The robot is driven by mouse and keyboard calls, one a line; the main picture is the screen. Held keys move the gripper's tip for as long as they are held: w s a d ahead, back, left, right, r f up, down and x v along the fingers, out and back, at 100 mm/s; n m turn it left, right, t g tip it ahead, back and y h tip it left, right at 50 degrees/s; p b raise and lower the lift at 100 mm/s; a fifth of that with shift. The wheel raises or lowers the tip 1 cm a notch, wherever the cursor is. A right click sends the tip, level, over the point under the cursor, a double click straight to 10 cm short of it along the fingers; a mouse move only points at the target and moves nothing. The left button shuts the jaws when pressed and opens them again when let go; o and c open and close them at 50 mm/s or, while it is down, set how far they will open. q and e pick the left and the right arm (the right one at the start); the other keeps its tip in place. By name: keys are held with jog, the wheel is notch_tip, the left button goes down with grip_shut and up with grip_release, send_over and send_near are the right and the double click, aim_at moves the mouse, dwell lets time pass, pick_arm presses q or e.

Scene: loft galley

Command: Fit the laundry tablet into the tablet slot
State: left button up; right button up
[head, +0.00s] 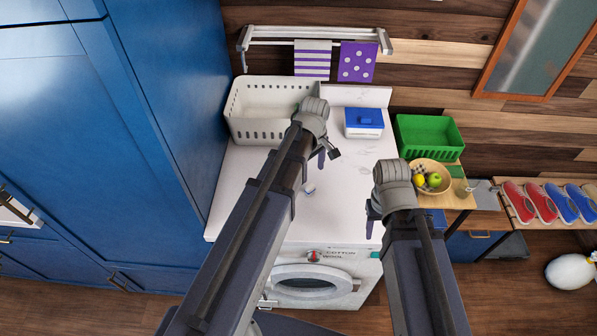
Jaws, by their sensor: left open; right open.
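A small white and blue piece, which looks like the laundry tablet (309,189), lies on the white top of the washing machine (252,190). My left gripper (328,154) is open and empty above the worktop, behind the tablet and slightly to its right. My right gripper (372,217) is open near the right edge of the top, right of the tablet, and partly hidden by its own wrist. A white box with a blue lid (364,120) stands at the back of the top. I cannot make out the tablet slot.
A white perforated basket (250,128) stands at the back left, partly behind my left arm. Right of the top are a green crate (432,140) and a fruit bowl (446,182). A tall blue cabinet (185,110) borders the left. The worktop's front left is clear.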

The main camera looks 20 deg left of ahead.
aim_at(310, 186)
pick_arm(q)
jog(key=shift+a, duration=0.1)
jog(key=shift+f+b, duration=1.25)
jog(key=shift+b, duration=0.15)
jog(key=shift+f, duration=0.1)
notch_tip(310, 186, down, 5)
jog(key=b, duration=0.5)
jog(key=shift+a, duration=0.15)
grip_shut()
